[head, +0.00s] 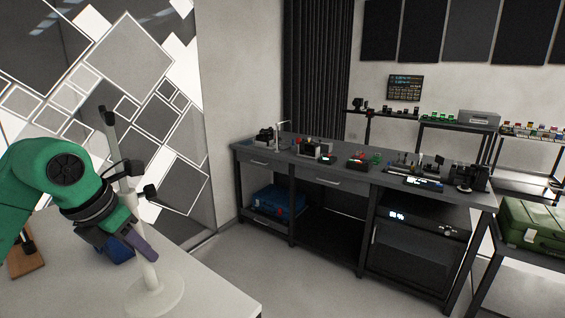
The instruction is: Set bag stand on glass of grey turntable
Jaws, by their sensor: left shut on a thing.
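The bag stand (147,272) is a pale pole with a wide round base and dark clamps, with a dark piece at its top. It leans slightly, its top to the left. My left gripper (143,240), on a green arm, is shut on the pole's lower part, above the base. The base (155,298) is over a white tabletop (215,285) at the lower left; I cannot tell whether it touches. I cannot make out a grey turntable with glass in this view. My right gripper is not in view.
A blue object (118,250) is behind my left gripper, partly hidden. A brown board (26,262) lies at the left edge. A dark workbench (345,180) with several small devices stands across the room. Grey floor (300,275) is clear between. A green case (530,228) is at right.

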